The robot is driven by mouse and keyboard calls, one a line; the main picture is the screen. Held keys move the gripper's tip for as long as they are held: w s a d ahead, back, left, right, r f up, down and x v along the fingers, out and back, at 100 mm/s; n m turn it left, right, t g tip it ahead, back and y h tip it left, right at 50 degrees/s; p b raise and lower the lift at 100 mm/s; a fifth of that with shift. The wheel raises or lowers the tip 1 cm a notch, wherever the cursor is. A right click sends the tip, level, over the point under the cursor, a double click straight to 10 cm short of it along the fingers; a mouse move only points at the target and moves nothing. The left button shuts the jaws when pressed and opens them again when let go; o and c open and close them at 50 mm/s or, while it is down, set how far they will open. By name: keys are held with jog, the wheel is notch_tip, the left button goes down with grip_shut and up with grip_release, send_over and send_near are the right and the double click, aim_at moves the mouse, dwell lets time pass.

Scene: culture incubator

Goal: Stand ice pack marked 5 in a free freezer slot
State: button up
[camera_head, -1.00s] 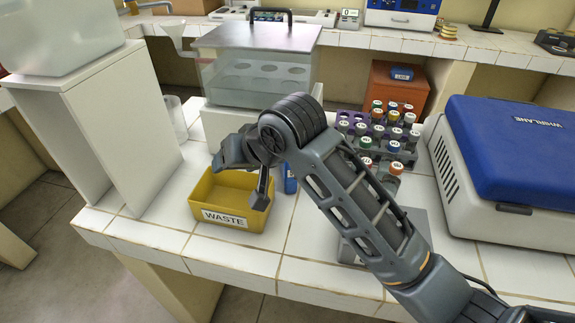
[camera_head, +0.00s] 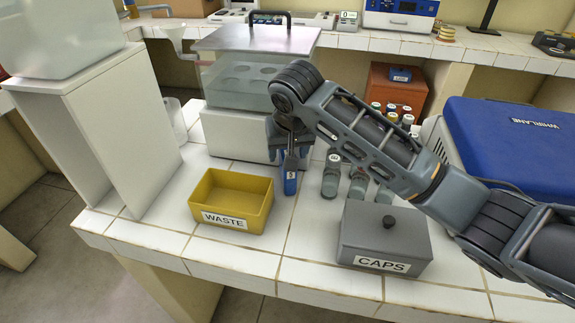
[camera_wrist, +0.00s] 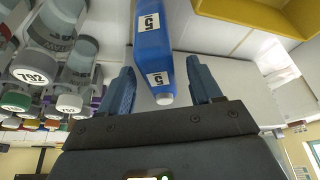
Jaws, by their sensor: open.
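The ice pack marked 5 is a blue upright block with a pale cap and white labels; it stands on the tiled bench right of the waste bin in the head view (camera_head: 290,180) and shows large in the wrist view (camera_wrist: 153,45). My gripper (camera_wrist: 160,68) is open, with its two fingers on either side of the capped end of the pack and visible gaps to it. In the head view my gripper (camera_head: 289,150) is over the top of the pack, partly hidden by my arm. I cannot make out a freezer slot in these frames.
A yellow waste bin (camera_head: 228,192) stands close left of the pack. A grey caps box (camera_head: 370,245) is at the front right. Several capped tubes (camera_wrist: 68,70) stand close beside the gripper. A clear bath (camera_head: 225,75) is behind, a blue-lidded centrifuge (camera_head: 525,140) at right.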

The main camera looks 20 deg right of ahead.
jog(key=shift+x, duration=1.25)
jog(key=shift+c, duration=0.5)
grip_shut()
